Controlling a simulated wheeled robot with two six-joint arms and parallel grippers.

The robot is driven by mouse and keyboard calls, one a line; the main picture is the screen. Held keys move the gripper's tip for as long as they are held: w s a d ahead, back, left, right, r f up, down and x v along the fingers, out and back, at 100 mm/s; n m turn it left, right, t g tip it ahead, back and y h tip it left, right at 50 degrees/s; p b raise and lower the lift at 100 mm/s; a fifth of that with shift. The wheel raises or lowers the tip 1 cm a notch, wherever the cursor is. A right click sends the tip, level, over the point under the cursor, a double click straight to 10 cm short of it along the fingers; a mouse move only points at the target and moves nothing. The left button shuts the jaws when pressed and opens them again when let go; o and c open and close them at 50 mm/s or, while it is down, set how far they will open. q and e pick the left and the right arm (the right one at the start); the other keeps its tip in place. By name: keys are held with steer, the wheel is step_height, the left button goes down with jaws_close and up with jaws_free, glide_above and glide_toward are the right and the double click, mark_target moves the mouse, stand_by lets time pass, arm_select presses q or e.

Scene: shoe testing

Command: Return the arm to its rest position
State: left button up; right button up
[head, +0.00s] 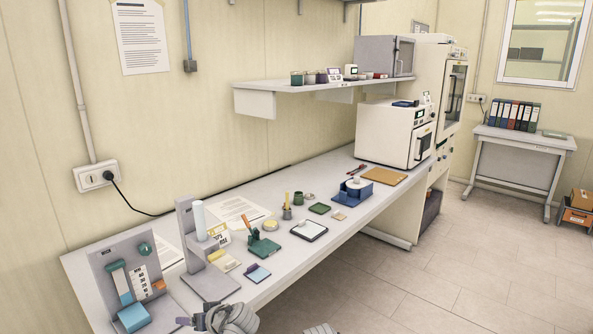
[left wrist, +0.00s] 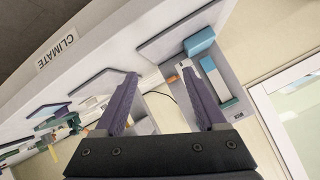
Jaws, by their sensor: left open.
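My left gripper (left wrist: 160,76) is open in the left wrist view. Its two purple-grey fingers are spread wide, with nothing held between them. In the head view, a grey part of my arm (head: 236,319) shows at the bottom edge, in front of the bench. Another grey rounded part of mine (head: 320,330) just enters the bottom edge to its right. My right gripper's fingers cannot be seen.
A long bench (head: 345,213) holds a grey test stand (head: 206,280), a panel with a blue block (head: 133,318), a green hand tool (head: 263,247), a clipboard (head: 309,229) and a blue tape dispenser (head: 355,191). A white oven (head: 388,135) stands farther back.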

arm_select(q)
steer(key=s+d+f+m+g+h, duration=0.3)
steer(key=s+d+f+m+h, duration=0.1)
steer(key=s+d, duration=0.4)
steer(key=s+d+f+m+g+h, duration=0.4)
steer(key=s+d, duration=0.4)
steer(key=d, duration=0.5)
steer(key=shift+d+f+m, duration=0.25)
steer(key=shift+f+m, duration=0.35)
steer(key=shift+f, duration=0.3)
